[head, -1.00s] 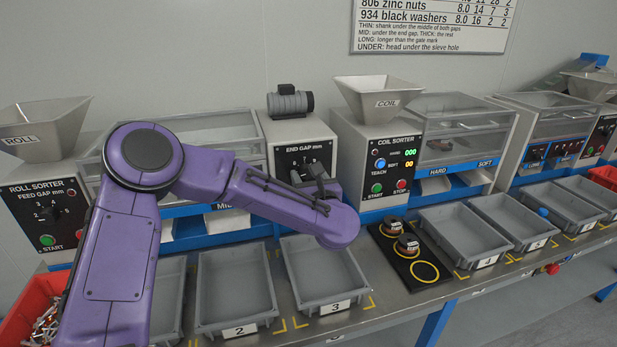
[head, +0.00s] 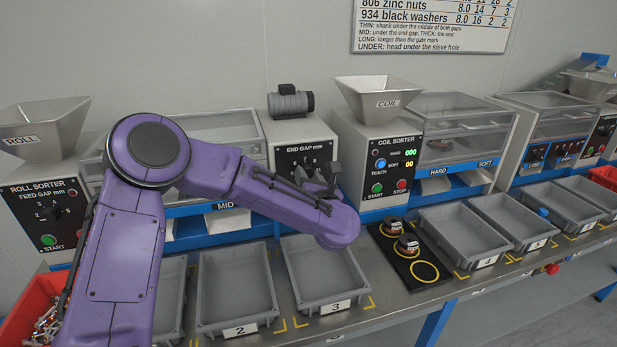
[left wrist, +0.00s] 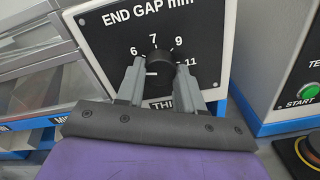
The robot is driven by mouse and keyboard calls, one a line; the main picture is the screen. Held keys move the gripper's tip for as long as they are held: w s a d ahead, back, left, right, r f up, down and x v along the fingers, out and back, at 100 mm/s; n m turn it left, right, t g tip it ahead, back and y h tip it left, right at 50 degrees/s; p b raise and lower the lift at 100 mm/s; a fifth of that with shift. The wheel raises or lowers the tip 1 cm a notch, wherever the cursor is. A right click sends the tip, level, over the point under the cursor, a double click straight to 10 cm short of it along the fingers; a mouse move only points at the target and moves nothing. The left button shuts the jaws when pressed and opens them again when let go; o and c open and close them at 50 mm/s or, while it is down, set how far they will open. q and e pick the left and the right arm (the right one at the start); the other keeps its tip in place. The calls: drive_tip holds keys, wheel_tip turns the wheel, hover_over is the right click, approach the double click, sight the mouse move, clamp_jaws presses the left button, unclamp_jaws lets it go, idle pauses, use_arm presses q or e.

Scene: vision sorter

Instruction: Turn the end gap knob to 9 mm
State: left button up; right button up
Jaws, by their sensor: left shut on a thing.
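The end gap knob (left wrist: 160,68) is a black round knob on the black END GAP mm panel (left wrist: 205,30), with 6, 7, 9 and 11 marked around it in the left wrist view. My left gripper (left wrist: 161,76) has one grey finger on each side of the knob and is shut on it. A small white mark shows at the knob's lower left; I cannot tell for sure which number it points at. In the head view my left gripper (head: 325,178) is in front of the panel (head: 298,158) and hides part of it. My right gripper is not in view.
The coil sorter (head: 377,150) stands just right of the end gap box. Grey bins (head: 325,305) line the bench below my purple left arm. A black mat (head: 388,243) with yellow rings holds two small dark round items. A red bin is at the lower left.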

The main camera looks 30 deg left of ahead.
use_arm(q)
drive_tip(key=m+p, duration=0.1)
drive_tip(key=m, duration=0.3)
drive_tip(key=m+p, duration=0.2)
drive_tip(key=m, duration=0.2)
drive_tip(key=m+p, duration=0.2)
drive_tip(key=m, duration=0.3)
drive_tip(key=shift+r, duration=0.25)
drive_tip(key=m+p, duration=0.4)
drive_tip(key=m, duration=0.2)
drive_tip(key=m+p, duration=0.2)
drive_tip(key=m, duration=0.2)
drive_tip(key=shift+f+m+p, duration=0.1)
drive_tip(key=shift+m+p, duration=0.25)
drive_tip(key=shift+m, duration=0.65)
drive_tip(key=shift+f, duration=0.1)
drive_tip(key=o, duration=1)
drive_tip(key=shift+o, duration=0.2)
drive_tip(key=shift+d, duration=0.15)
